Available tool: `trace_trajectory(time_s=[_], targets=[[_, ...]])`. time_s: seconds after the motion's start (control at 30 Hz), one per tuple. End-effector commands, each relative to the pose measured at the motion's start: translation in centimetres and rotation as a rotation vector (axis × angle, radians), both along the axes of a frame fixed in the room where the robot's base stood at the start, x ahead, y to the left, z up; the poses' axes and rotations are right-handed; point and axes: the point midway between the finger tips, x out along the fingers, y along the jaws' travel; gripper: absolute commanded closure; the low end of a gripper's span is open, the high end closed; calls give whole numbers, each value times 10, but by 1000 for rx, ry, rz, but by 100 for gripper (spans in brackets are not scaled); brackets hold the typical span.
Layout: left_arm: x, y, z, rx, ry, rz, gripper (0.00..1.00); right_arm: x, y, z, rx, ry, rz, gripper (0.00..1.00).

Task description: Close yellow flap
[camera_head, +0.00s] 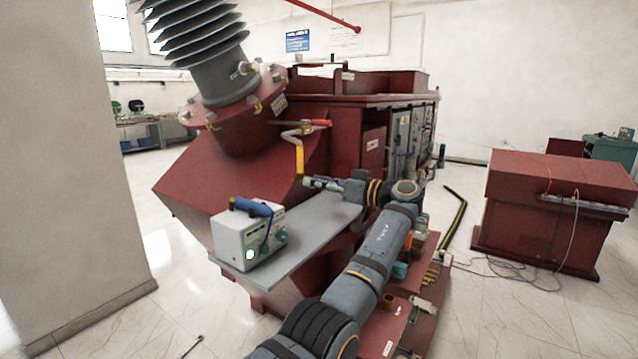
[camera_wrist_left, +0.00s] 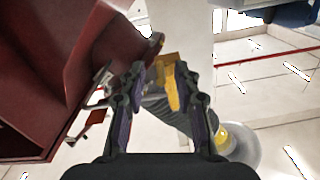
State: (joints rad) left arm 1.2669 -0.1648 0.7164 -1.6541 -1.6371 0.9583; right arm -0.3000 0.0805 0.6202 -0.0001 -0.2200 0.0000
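The yellow flap (camera_head: 299,160) hangs down below the grey bent pipe (camera_head: 289,138) on the side of the red transformer (camera_head: 215,190). My left gripper (camera_head: 310,183) is just below and to the right of the flap, over the grey shelf. In the left wrist view the yellow flap (camera_wrist_left: 171,86) shows between the fingertips of my left gripper (camera_wrist_left: 160,75), nearer the right finger. The fingers are apart, and whether one touches the flap I cannot tell. My right gripper is in neither view.
A grey shelf (camera_head: 318,222) juts out below the flap and carries a white device (camera_head: 238,240) with a blue handle. A red lever (camera_head: 318,123) is on the pipe above. A large grey ribbed bushing (camera_head: 205,50) rises at upper left. Open floor lies at left.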

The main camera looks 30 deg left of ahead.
Motion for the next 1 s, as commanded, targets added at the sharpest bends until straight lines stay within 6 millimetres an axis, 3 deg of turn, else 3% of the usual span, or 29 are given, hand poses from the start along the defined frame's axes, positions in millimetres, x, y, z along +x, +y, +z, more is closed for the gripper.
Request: trace_trajectory(time_s=[0.17, 0.5, 1.0], targets=[[0, -13, 0, 0, 2, -3, 68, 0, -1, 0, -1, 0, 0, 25], [-4, -70, 0, 0, 2, -1, 68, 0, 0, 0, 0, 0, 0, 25], [-4, -75, 0, 0, 0, 0, 68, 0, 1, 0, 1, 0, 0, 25]])
